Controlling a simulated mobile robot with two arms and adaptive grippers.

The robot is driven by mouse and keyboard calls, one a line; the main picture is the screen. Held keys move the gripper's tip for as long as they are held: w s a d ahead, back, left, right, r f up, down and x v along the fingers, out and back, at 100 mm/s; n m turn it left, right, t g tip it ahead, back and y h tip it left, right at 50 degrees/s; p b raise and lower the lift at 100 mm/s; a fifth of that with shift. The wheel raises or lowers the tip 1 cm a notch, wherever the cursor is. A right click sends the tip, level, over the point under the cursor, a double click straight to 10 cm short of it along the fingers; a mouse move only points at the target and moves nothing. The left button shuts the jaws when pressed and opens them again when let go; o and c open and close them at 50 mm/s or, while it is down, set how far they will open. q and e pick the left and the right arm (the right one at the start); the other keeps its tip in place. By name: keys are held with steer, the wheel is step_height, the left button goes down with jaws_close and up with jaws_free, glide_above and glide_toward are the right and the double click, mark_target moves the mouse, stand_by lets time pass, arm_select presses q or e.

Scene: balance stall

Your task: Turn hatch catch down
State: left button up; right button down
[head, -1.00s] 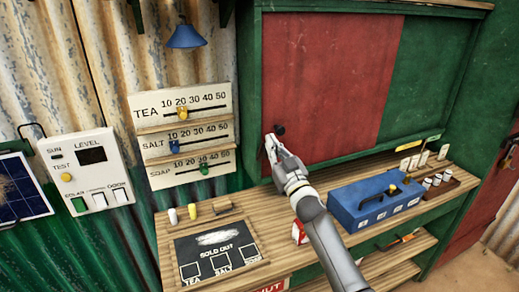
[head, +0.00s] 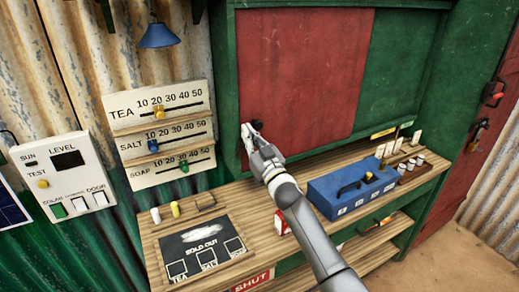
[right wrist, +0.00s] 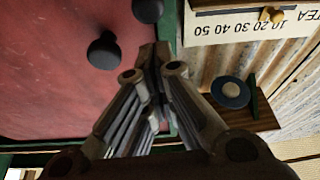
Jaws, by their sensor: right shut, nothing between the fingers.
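The red hatch panel (head: 300,70) is set in a green frame. A dark round knob (head: 257,125), which may be the catch, sits near its lower left corner. My right gripper (head: 247,129) is shut and empty, with its tips just left of this knob; I cannot tell whether they touch. In the right wrist view one black knob (right wrist: 103,50) stands on the red panel left of the gripper (right wrist: 153,62), and a second black piece (right wrist: 148,10) lies beyond the tips near the panel's edge. Which is the catch is unclear. My left gripper is not in view.
The price slider board (head: 160,130) hangs left of the hatch, below a blue lamp (head: 158,36). The wooden counter (head: 275,235) below carries a blue box (head: 350,188), a black sold-out board (head: 203,248) and small jars. My right forearm crosses above the counter.

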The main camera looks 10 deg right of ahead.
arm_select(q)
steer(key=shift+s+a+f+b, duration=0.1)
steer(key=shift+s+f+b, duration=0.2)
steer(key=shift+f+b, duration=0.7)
arm_select(e)
steer(key=r+v, duration=0.1)
steer(key=v, duration=0.8)
steer(key=shift+s+d+r, duration=0.3)
steer(key=shift+s, duration=0.25)
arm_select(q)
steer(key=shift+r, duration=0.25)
